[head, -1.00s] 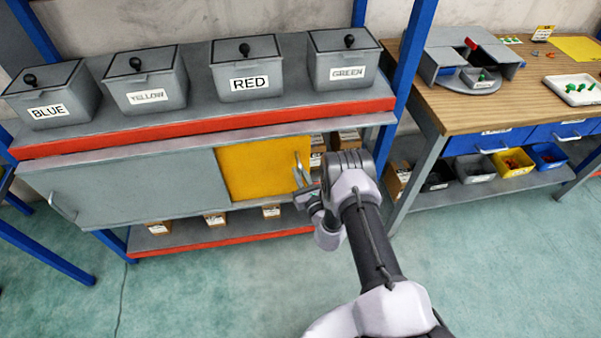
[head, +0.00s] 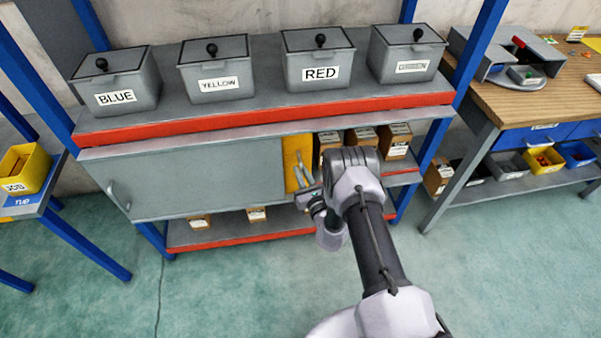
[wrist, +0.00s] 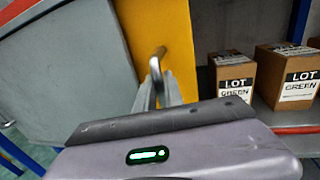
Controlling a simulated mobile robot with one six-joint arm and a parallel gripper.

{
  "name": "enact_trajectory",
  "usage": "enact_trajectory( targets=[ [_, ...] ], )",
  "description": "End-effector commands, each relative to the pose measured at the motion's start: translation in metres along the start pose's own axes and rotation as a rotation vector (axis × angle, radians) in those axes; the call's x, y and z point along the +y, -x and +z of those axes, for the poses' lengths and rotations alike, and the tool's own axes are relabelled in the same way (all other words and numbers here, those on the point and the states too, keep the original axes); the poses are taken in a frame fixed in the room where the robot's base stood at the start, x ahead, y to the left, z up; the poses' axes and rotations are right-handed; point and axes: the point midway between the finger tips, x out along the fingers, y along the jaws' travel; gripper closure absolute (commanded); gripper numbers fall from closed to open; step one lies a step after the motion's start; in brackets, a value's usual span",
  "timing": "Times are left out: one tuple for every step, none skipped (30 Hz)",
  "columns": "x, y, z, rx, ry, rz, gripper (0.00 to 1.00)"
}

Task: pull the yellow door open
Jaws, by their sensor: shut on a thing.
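The yellow door (head: 291,152) is a sliding panel under the shelf. Only a narrow strip of it shows at the right end of the grey door (head: 210,180), and it seems to run behind that grey door. In the wrist view the yellow door (wrist: 166,40) fills the upper middle, with its metal handle (wrist: 157,60) standing out from it. My gripper (head: 308,190) is at the handle, and in the wrist view its fingers (wrist: 157,90) are shut on the handle. The fingertips partly hide the handle's lower end.
Cardboard boxes (head: 395,139) stand in the uncovered bay right of the door, and "LOT GREEN" boxes (wrist: 285,75) show in the wrist view. Grey lidded bins (head: 318,60) stand on the shelf top. A workbench (head: 530,98) is at the right. The floor in front is clear.

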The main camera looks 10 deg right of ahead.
Motion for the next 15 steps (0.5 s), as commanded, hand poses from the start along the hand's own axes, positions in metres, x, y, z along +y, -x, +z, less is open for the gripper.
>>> enact_trajectory(
  targets=[
    [0.0006,0.0008,-0.0016,0.004,0.000,0.001,1.00],
    [0.0006,0.0008,-0.0015,0.003,0.000,0.001,1.00],
    [0.0006,0.0008,-0.0015,0.004,0.000,0.001,1.00],
    [0.0006,0.0008,-0.0015,0.003,0.000,0.001,1.00],
    [0.0006,0.0008,-0.0015,0.003,0.000,0.001,1.00],
    [0.0005,0.0008,-0.0015,0.003,0.000,0.001,1.00],
    [0.0005,0.0008,-0.0015,0.003,0.000,0.001,1.00],
    [0.0005,0.0008,-0.0015,0.003,0.000,0.001,1.00],
    [0.0004,0.0008,-0.0015,0.003,0.000,0.001,1.00],
    [0.0004,0.0008,-0.0015,0.003,0.000,0.001,0.84],
    [0.0003,0.0008,-0.0014,0.003,0.000,0.001,0.78],
    [0.0003,0.0007,-0.0013,0.003,0.000,0.001,0.70],
    [0.0003,0.0006,-0.0011,0.003,0.000,0.000,0.66],
    [0.0002,0.0006,-0.0010,0.002,0.000,0.000,0.66],
    [0.0002,0.0005,-0.0009,0.002,0.000,0.000,0.66]
  ],
)
